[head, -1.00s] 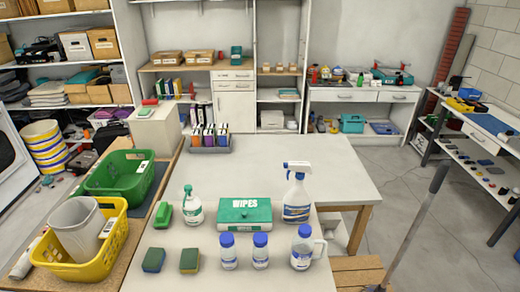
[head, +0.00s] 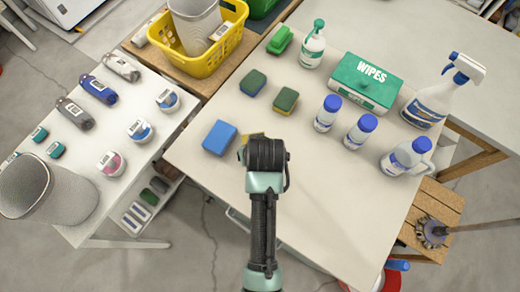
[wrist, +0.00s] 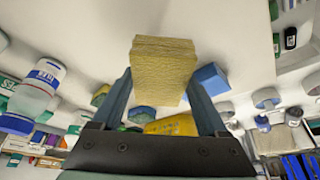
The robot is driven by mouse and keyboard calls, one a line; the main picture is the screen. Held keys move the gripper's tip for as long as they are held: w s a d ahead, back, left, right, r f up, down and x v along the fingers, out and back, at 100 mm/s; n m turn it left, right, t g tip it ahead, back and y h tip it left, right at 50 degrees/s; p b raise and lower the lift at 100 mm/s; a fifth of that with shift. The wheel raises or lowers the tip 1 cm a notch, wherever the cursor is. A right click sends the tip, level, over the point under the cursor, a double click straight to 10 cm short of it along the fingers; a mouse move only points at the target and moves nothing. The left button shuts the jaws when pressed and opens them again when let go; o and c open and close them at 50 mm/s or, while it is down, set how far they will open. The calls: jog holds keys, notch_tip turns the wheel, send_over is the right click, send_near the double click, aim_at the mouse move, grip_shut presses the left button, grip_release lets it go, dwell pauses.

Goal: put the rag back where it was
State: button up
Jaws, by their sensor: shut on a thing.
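A yellow, rough-textured block (wrist: 163,68) is held between the fingers of my gripper (wrist: 160,85) in the wrist view; whether it is a folded rag or a sponge I cannot tell. In the head view, a small bit of yellow shows beside my gripper (head: 252,147), which is over the white table (head: 300,215); its fingers are mostly hidden by the arm. A blue block (head: 219,138) lies on the table just left of my gripper. It also shows in the wrist view (wrist: 211,78), behind the right finger.
Two green-topped sponges (head: 286,101) lie beyond my gripper. Several blue-capped bottles (head: 361,132), a wipes box (head: 364,84) and a spray bottle (head: 432,102) stand to the right. A yellow basket (head: 205,45) is at the back left. The table's near right part is clear.

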jog(key=shift+f, duration=2.6)
jog(key=shift+f, duration=0.1)
jog(key=shift+f, duration=0.1)
jog(key=o, duration=1.2)
jog(key=a+v, duration=0.1)
jog(key=v, duration=1.1)
jog(key=w+r+t, duration=0.4)
jog(key=w+r, duration=0.1)
jog(key=r, duration=0.6)
jog(key=w+d+r+t, duration=0.1)
jog(key=w+r+t, duration=0.4)
jog(key=r, duration=0.6)
jog(key=w+r+t, duration=0.3)
jog(key=w+r, duration=0.3)
jog(key=r, duration=0.5)
jog(key=s+r+t, duration=0.3)
jog(key=s+r, duration=0.1)
jog(key=r, duration=0.6)
jog(key=s+r+m+t, duration=0.1)
jog(key=s+r+t, duration=0.3)
jog(key=r, duration=0.7)
jog(key=s+a+r+t, duration=0.1)
jog(key=s+r+t, duration=0.2)
jog(key=r, duration=0.7)
jog(key=shift+s+r+m+t+h, duration=0.3)
jog(key=shift+s+m+t+h, duration=0.1)
jog(key=shift+s, duration=0.3)
